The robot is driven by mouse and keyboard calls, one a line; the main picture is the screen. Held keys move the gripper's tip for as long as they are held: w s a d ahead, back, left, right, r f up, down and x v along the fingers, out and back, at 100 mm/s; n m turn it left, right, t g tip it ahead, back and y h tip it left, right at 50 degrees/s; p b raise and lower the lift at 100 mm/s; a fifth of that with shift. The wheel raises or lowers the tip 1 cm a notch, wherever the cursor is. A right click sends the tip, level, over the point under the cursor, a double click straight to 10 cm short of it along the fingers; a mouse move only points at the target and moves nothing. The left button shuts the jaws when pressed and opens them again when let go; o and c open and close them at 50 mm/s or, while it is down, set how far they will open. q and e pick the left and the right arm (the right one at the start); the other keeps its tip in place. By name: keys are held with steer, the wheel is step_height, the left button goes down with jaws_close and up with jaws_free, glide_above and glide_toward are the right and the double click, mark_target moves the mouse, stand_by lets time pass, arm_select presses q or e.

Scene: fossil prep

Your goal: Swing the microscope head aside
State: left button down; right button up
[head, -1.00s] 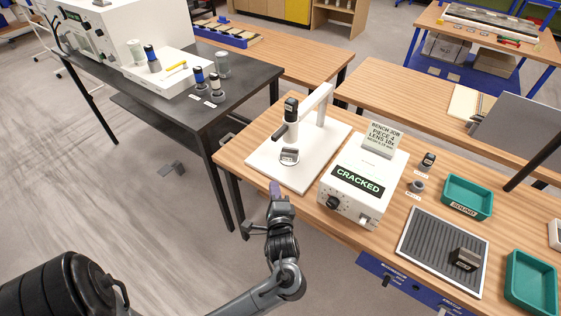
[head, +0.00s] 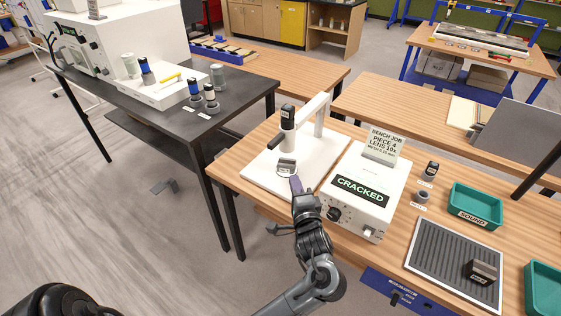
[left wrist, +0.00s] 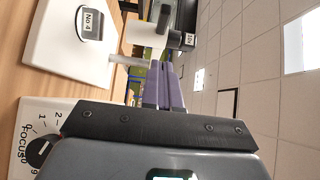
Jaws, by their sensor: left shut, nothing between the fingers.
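The microscope has a white base plate (head: 262,172), a white upright post with a side arm (head: 316,108), and a head (head: 288,120) with a dark cap and a dark handle. A small dark specimen block (head: 287,166) lies on the base under the head; it shows in the left wrist view (left wrist: 92,24) with a "No 4" label. My left gripper (head: 296,184), with purple fingers, is shut and empty at the base's front right, near the control box. In the left wrist view its fingers (left wrist: 165,88) point toward the head (left wrist: 148,32), apart from it. My right gripper is out of view.
The white control box (head: 365,190) reading "CRACKED" stands just right of my left gripper. Further right are a green tray (head: 476,205), a ribbed mat (head: 440,255) with a dark block, and small lens pieces (head: 430,170). A dark table (head: 235,85) stands at left.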

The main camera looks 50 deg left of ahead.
arm_select(q)
glide_toward(274, 148)
steer(key=w+a, duration=0.1)
steer(key=w, duration=0.3)
steer(key=a, duration=0.3)
steer(key=shift+s+r, duration=0.2)
steer(key=shift+s, duration=0.1)
steer(key=shift+s+a, duration=0.1)
steer(key=shift+a, duration=0.4)
steer(key=shift+a, duration=0.2)
